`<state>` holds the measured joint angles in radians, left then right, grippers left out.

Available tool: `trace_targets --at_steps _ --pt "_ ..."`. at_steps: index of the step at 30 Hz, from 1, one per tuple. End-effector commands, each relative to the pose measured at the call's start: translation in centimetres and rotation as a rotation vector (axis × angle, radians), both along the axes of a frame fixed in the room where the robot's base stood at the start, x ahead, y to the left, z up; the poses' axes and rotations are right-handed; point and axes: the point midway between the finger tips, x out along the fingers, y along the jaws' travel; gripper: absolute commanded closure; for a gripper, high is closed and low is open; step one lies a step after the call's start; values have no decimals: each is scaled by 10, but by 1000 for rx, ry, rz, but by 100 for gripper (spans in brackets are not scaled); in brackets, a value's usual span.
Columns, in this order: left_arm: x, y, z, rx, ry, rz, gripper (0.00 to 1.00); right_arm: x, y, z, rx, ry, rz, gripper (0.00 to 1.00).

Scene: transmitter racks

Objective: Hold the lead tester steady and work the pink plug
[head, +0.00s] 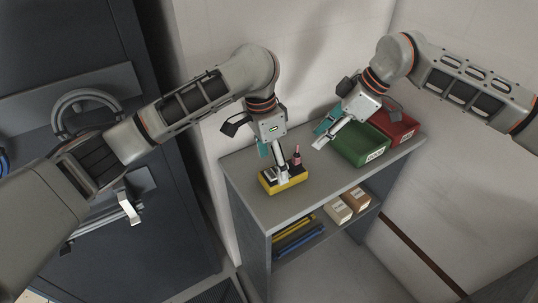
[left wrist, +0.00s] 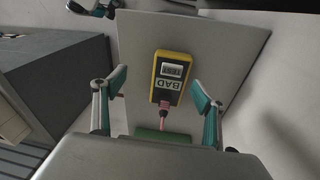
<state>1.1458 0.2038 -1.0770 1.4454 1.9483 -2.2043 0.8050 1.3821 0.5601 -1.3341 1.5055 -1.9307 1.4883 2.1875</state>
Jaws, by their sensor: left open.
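The lead tester (head: 284,181), a yellow box with a dark face, lies on the grey shelf unit's top. In the left wrist view the tester (left wrist: 170,78) has a small display and a "BAD" label. A pink plug (head: 296,157) stands up at the tester in the head view; pink also shows at its lower end in the left wrist view (left wrist: 164,108). My left gripper (head: 272,167) is above the tester, its fingers apart on both sides of it, not visibly touching. My right gripper (head: 319,137) hangs beside the green bin, fingers apart and empty.
A green bin (head: 358,145) and a red bin (head: 400,128) stand at the right of the shelf top (head: 262,211). Small boxes (head: 338,211) and yellow and blue items (head: 296,236) lie on the lower shelf. A dark cabinet (head: 160,100) stands at left. The front shelf top is clear.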

Motion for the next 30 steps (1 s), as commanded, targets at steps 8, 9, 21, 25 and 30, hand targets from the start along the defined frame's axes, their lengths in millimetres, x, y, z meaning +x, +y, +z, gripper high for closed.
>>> trace_targets --at_steps 8,9,21,25,30 --pt "13 8 8 134 -15 61 28 0 0 0 0 0 0 72" --pt "13 9 7 139 -15 65 28 0 0 0 0 0 0 72" --pt "12 8 -44 140 -10 69 28 0 0 0 0 0 0 72" --pt "12 9 -58 141 -12 69 28 0 0 0 0 0 0 72" --pt "13 9 -68 140 -14 70 28 0 0 0 0 0 0 72"
